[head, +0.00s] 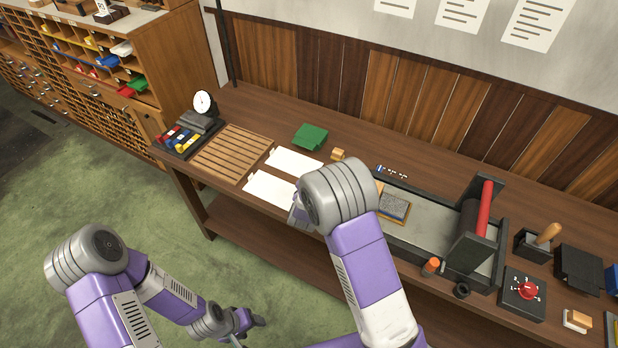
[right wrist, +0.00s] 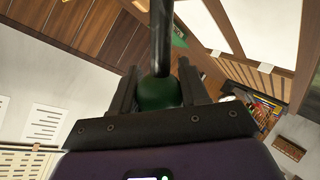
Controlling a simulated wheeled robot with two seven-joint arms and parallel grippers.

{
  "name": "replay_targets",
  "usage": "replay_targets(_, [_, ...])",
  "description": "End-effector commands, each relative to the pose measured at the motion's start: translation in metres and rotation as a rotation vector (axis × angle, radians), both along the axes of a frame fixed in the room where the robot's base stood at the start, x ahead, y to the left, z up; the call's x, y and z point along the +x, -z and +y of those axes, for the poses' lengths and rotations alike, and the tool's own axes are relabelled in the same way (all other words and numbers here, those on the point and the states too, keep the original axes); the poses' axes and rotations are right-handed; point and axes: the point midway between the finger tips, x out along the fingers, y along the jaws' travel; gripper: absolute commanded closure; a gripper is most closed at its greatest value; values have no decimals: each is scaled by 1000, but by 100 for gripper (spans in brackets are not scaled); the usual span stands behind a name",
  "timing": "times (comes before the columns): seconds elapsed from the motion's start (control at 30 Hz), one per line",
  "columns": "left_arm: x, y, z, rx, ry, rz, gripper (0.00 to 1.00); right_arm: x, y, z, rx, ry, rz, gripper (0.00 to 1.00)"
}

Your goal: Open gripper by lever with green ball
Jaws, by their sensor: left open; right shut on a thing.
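The green ball (right wrist: 158,94) shows in the right wrist view at the end of a dark rod, the lever (right wrist: 161,38). My right gripper (right wrist: 157,84) is shut on the ball, with one finger on each side of it. In the head view my right arm covers the ball and lever, and the right gripper's fingers cannot be made out there. My left gripper (head: 247,328) is open and empty, low in the head view, in front of the bench and away from it.
The bench (head: 345,123) holds white sheets (head: 294,162), a slatted wooden rack (head: 232,152), a green piece (head: 310,137) and a dial (head: 205,103). A press with a red roller handle (head: 484,207) stands right of my right arm. Open green floor (head: 150,215) lies left.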

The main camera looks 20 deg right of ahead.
Motion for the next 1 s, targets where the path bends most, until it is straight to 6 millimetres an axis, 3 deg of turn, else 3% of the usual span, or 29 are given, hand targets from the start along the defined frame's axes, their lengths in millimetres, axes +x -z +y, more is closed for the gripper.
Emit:
replay_targets(0.3, [0, 0, 0, 0, 0, 0, 39, 1, 0, 2, -2, -5, 1, 100])
replay_targets(0.33, [0, 0, 0, 0, 0, 0, 39, 1, 0, 2, -2, -5, 1, 53])
replay_targets(0.47, [0, 0, 0, 0, 0, 0, 39, 0, 0, 2, -2, -4, 2, 33])
replay_targets(0.77, [0, 0, 0, 0, 0, 0, 39, -1, 0, 1, -1, -3, 2, 31])
replay_targets(1.0, [0, -2, 0, 0, 0, 0, 39, -26, -16, 13, -1, -6, 1, 31])
